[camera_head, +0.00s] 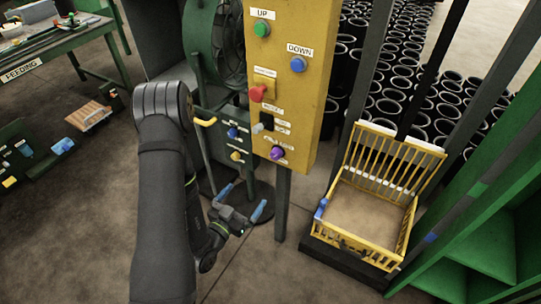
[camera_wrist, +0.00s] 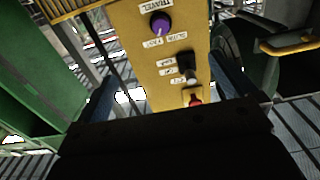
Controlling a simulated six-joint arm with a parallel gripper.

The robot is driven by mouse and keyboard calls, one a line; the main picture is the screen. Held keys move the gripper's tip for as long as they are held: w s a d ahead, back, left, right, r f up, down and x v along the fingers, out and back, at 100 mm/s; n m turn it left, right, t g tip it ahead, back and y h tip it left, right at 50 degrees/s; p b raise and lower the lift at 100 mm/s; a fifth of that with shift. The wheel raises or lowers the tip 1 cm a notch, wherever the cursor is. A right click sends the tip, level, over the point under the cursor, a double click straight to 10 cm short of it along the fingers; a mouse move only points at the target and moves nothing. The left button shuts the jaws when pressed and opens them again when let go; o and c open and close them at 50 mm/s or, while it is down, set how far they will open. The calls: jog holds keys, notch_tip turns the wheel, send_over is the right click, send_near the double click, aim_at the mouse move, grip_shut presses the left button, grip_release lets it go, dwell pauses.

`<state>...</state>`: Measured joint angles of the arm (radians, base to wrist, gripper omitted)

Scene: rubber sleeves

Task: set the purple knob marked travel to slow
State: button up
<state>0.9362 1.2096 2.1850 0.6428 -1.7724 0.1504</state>
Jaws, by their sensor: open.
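The purple knob (camera_head: 277,153) sits at the lower end of the yellow panel (camera_head: 290,100). A white label lies just below it. In the wrist view the knob (camera_wrist: 161,22) is near the top, between the TRAVEL label and a two-word label, whose wording is too small to read surely. A small pale mark shows on the knob's side towards the two-word label; its exact setting is hard to tell. My gripper (camera_head: 241,203) is open and empty, below and left of the knob, apart from it. Its blue fingers (camera_wrist: 168,92) stand wide apart in the wrist view.
Above the knob are a black switch (camera_head: 267,123), a red control (camera_head: 258,94), a blue DOWN button (camera_head: 298,64) and a green UP button (camera_head: 261,29). A yellow wire basket (camera_head: 405,235) stands at right. A dark box with small knobs (camera_head: 238,140) is beside the panel.

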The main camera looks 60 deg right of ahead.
jog(key=shift+a, duration=0.25)
jog(key=shift+c, duration=0.2)
jog(key=c, duration=0.9)
jog(key=m, duration=1.2)
send_near(274, 157)
jog(key=d, duration=0.9)
jog(key=shift+d, duration=0.1)
jog(key=c, duration=1)
